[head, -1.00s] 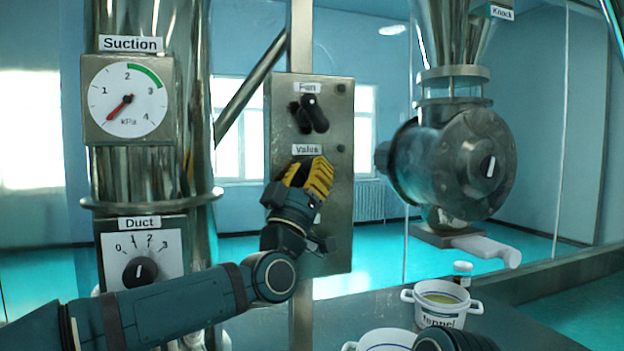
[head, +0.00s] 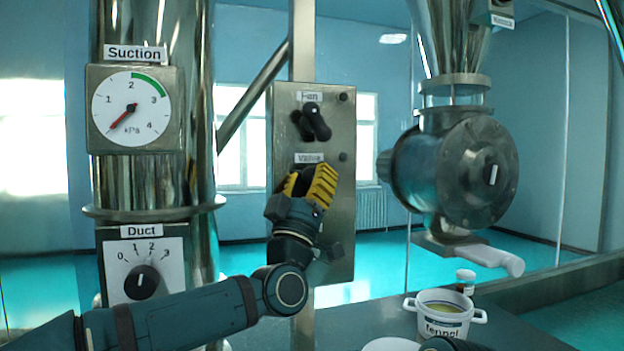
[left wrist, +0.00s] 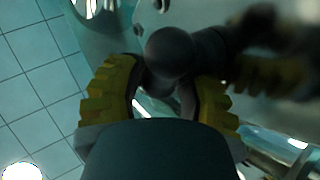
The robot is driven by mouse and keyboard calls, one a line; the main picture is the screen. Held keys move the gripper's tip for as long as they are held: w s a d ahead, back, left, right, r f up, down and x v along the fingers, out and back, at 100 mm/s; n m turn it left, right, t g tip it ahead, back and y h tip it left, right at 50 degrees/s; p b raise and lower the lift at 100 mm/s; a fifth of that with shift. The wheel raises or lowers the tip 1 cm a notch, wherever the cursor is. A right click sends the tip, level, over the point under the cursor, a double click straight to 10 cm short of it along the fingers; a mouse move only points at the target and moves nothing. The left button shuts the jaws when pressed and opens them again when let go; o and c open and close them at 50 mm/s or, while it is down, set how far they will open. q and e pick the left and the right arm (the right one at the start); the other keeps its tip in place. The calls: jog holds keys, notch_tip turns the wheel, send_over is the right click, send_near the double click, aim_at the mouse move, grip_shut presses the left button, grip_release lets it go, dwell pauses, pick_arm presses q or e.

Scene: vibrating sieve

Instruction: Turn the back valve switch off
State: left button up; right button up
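The metal switch panel (head: 343,225) carries a black fan switch (head: 314,123) under the "Fan" label and, lower down, the "Valve" label (head: 309,158). My left gripper (head: 311,184), with yellow ribbed fingers, is at the panel just below that label and hides most of the valve switch in the head view. In the left wrist view, a dark rounded knob (left wrist: 170,55), seemingly the valve switch, lies between the two spread fingers. The fingers look apart, with the knob between their tips; firm contact is not clear.
A suction gauge (head: 130,108) and a duct dial (head: 141,280) are on the left pipe.

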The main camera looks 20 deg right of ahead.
pick_arm(q)
jog(key=shift+f, duration=0.15)
jog(key=v, duration=1.1)
jog(key=shift+s+a+f, duration=0.2)
jog(key=shift+s, duration=0.1)
